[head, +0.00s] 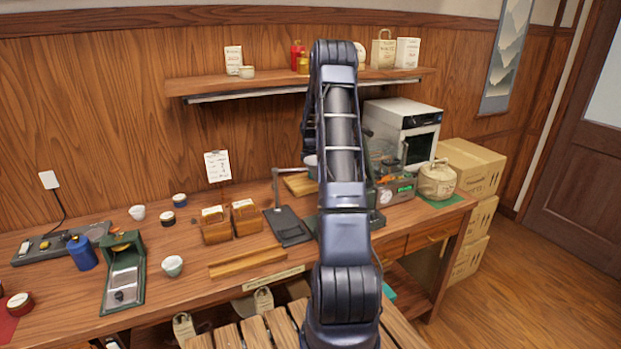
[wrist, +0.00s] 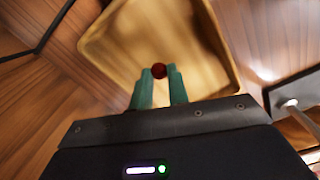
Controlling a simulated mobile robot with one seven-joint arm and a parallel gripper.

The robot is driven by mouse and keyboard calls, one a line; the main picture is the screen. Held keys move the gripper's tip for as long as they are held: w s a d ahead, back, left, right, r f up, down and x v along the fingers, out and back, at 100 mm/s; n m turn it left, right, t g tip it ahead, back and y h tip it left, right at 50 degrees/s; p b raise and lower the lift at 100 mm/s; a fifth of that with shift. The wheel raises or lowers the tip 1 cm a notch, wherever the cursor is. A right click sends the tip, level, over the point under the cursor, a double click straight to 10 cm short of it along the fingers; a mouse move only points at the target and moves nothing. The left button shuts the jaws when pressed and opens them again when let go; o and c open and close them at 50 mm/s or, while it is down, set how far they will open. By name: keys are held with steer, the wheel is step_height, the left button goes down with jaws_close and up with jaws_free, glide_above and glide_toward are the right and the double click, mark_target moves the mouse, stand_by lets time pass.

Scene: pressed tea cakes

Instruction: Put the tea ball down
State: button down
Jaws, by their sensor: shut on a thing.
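My gripper (wrist: 159,78) shows in the wrist view with its two green fingers shut on a small dark red tea ball (wrist: 159,69). The ball sits between the fingertips. Behind it in that view is a shallow pale wooden tray (wrist: 205,75) with a raised rim, and its visible floor looks empty. I cannot tell how far the ball is above the tray floor. In the head view my own arm hides the gripper and the ball. Part of a wooden tray (head: 298,185) shows there just left of my arm, towards the back of the bench.
A dark stand with a post (head: 287,225) is left of my arm, near two wooden boxes (head: 215,226). A shelf (head: 250,84) runs above.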

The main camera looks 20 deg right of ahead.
steer(key=shift+f, duration=1.2)
steer(key=c, duration=1.3)
jaws_free()
steer(key=shift+f, duration=0.1)
steer(key=shift+c, duration=0.2)
step_height(320, 180, up, 7)
steer(key=shift+f, duration=0.2)
steer(key=shift+r, duration=0.6)
